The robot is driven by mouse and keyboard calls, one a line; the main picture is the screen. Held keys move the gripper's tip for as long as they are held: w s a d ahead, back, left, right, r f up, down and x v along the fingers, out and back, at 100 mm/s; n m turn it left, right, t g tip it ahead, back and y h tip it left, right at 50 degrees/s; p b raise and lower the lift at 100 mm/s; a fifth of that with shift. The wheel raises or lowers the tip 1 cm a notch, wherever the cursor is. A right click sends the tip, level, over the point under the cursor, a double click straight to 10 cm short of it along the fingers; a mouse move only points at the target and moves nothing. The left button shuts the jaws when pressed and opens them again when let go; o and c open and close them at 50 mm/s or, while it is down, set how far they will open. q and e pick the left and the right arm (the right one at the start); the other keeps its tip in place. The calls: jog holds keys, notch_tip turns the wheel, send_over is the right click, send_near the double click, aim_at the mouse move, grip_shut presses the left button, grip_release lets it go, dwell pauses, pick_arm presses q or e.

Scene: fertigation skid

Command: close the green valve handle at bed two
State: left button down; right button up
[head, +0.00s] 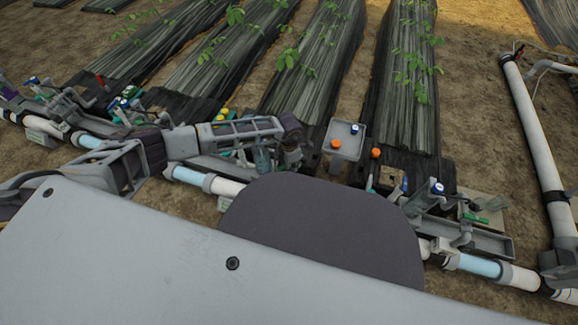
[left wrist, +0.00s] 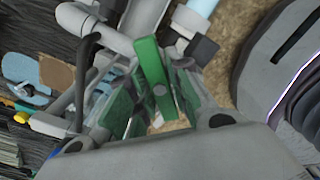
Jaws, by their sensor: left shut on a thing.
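The green valve handle (left wrist: 152,70) stands between the fingers of my left gripper (left wrist: 155,98) in the left wrist view. The gripper is shut on it, with a green-padded finger on either side. The handle's lower end is partly hidden by the gripper body. In the head view my left gripper (head: 282,160) is low over the pipe run at the middle bed, and I cannot make out the handle there.
A grey tray (head: 353,132) with an orange and a blue knob stands right of my left gripper; another orange knob (head: 376,153) is beside it. Another green handle (head: 475,218) sits on the right-hand manifold. A white upright pipe (head: 535,150) stands at the right.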

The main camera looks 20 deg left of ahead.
pick_arm(q)
jog(key=m+b, duration=0.1)
jog(key=m, duration=0.4)
jog(key=shift+m, duration=2.7)
jog(key=c, duration=1.3)
grip_release()
jog(key=shift+o, duration=0.2)
